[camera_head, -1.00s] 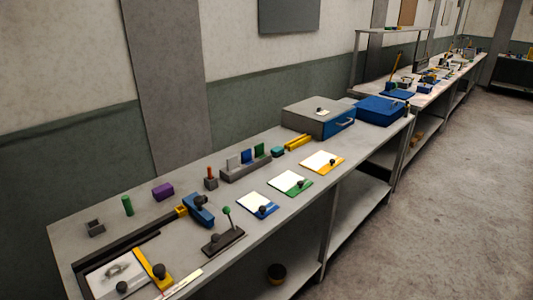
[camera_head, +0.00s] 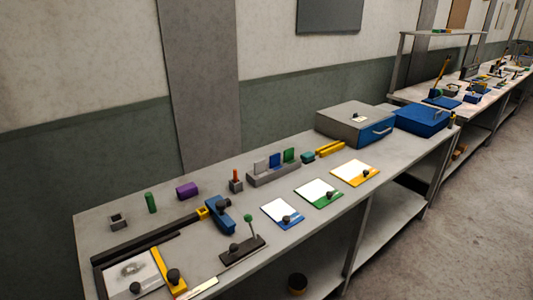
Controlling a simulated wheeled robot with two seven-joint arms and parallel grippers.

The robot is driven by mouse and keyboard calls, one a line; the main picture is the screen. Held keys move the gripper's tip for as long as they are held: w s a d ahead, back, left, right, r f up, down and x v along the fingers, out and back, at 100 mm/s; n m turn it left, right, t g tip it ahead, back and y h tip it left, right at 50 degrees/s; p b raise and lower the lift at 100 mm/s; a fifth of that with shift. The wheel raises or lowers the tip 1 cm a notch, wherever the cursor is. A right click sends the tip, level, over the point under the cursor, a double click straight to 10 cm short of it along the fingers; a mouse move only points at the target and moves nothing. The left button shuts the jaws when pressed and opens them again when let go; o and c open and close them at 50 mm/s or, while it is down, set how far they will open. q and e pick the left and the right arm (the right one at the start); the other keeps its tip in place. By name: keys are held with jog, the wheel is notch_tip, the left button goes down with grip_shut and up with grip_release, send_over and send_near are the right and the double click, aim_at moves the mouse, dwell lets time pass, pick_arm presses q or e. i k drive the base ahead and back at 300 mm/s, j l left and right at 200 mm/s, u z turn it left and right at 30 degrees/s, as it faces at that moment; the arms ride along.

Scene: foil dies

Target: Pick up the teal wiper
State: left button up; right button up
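A small teal block (camera_head: 308,158), which looks like the teal wiper, lies on the grey bench top (camera_head: 250,208). It sits between the grey rack (camera_head: 273,176) holding upright coloured plates and a yellow bar (camera_head: 330,149). It is small in the view, so its fine shape is hard to tell. Neither of my grippers shows in the head view.
A grey and blue box (camera_head: 355,123) stands behind the yellow bar. White plates with blue (camera_head: 283,213), green (camera_head: 318,193) and yellow (camera_head: 355,173) edges lie along the front. A lever stand (camera_head: 242,250) and a blue tool (camera_head: 219,215) stand further left.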

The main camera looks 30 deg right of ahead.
aim_at(309, 157)
jog(key=l+u, duration=0.25)
jog(key=l, duration=0.4)
jog(key=i+l+u, duration=0.1)
jog(key=l+u, duration=0.2)
jog(key=l, duration=0.4)
jog(key=l+u, duration=0.25)
jog(key=l, duration=0.4)
jog(key=k+l+u, duration=0.25)
jog(key=l, duration=0.35)
jog(key=i+l, duration=0.05)
